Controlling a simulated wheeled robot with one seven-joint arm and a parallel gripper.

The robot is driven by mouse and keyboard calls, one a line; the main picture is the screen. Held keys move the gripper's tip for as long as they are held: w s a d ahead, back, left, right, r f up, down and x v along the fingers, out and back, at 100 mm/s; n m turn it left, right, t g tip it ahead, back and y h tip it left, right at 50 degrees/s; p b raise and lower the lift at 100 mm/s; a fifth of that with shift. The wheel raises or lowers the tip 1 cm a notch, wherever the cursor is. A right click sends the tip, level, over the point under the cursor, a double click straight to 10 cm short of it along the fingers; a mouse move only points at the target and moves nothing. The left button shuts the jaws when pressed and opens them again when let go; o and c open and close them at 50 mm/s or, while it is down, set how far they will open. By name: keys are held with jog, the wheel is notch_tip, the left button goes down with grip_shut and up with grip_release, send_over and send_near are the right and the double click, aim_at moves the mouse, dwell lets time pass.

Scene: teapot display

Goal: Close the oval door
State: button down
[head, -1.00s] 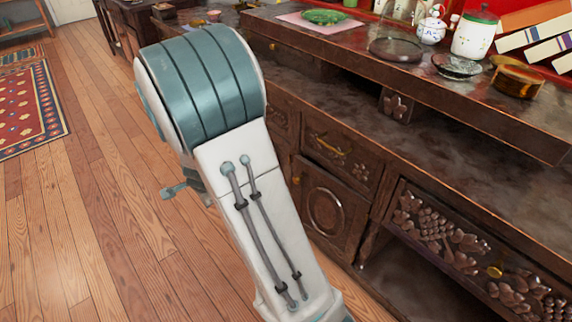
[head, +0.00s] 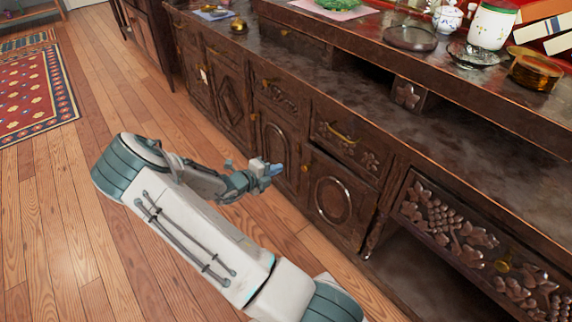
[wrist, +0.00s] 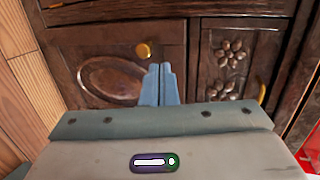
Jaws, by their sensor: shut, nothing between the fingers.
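The oval door (head: 330,204) is a dark wooden cabinet door with a carved oval ring and a small brass knob (head: 306,168). It looks flush or nearly flush with the cabinet front; I cannot tell if a small gap remains. It also shows turned sideways at the left of the wrist view (wrist: 90,78), with its knob (wrist: 143,50) near the fingertips. My gripper (head: 278,169) is shut and empty, just left of the door's knob edge, its blue fingers pointing at the cabinet. In the wrist view the closed fingers (wrist: 161,70) overlap the door's edge; contact is unclear.
A drawer with a flower carving (head: 345,140) sits above the door. An arched door (head: 278,150) is on its left and a grape-carved drawer (head: 450,235) on its right. Crockery stands on the top shelf. The wooden floor (head: 60,220) is free at left.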

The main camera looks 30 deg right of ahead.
jog(key=b, duration=0.4)
send_near(307, 154)
jog(key=x, duration=0.5)
jog(key=shift+s+f, duration=0.1)
jog(key=shift+f, duration=0.25)
jog(key=shift+d+r, duration=0.15)
jog(key=shift+d, duration=0.55)
